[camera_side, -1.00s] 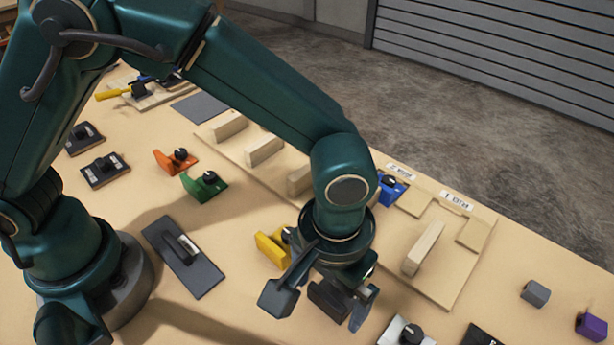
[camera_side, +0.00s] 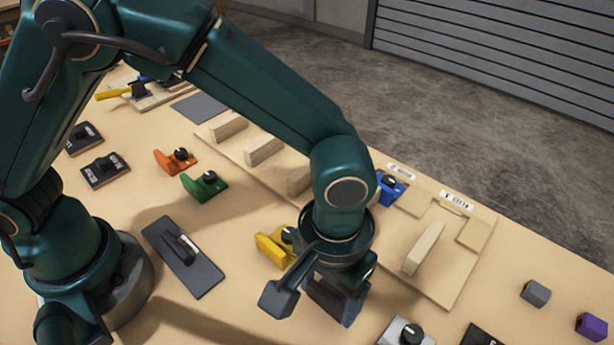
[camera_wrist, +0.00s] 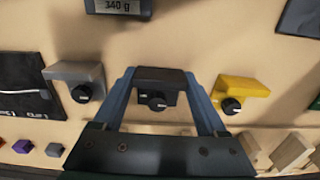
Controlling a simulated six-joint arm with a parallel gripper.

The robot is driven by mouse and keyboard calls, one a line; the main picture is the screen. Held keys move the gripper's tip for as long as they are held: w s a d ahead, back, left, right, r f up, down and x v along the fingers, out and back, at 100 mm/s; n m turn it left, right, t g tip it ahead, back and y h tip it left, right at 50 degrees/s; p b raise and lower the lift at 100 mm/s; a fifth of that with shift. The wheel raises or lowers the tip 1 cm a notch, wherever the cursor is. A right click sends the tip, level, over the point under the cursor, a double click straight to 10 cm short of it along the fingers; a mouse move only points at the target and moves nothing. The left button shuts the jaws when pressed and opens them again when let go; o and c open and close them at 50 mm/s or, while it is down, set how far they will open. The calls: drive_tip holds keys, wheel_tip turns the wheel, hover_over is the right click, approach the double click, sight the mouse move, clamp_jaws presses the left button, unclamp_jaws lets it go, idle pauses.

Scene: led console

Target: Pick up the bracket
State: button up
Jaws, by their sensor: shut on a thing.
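A black bracket (camera_wrist: 160,77) with a round black knob sits between the two fingers of my gripper (camera_wrist: 158,85) in the wrist view. The fingers press on its left and right sides. In the side view my gripper (camera_side: 334,296) points down near the front of the table, shut on the dark bracket, which is partly hidden by the gripper. I cannot tell whether the bracket is clear of the table.
A yellow bracket (camera_side: 272,250) and a grey-white bracket (camera_side: 396,333) stand close on either side. Green (camera_side: 203,189), orange (camera_side: 172,163) and blue (camera_side: 391,190) brackets stand farther off. A wooden board (camera_side: 462,255) with upright blocks lies behind.

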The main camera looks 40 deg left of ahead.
drive_tip(key=r, duration=0.4)
drive_tip(key=shift+w+a, duration=0.2)
drive_tip(key=shift+a, duration=0.1)
drive_tip(key=w+a+r, duration=0.2)
drive_tip(key=a+r, duration=0.4)
drive_tip(key=a, duration=0.6)
drive_tip(key=w+a+r, duration=0.2)
drive_tip(key=a+r, duration=0.4)
drive_tip(key=a, duration=0.7)
drive_tip(key=shift+w+r, duration=0.15)
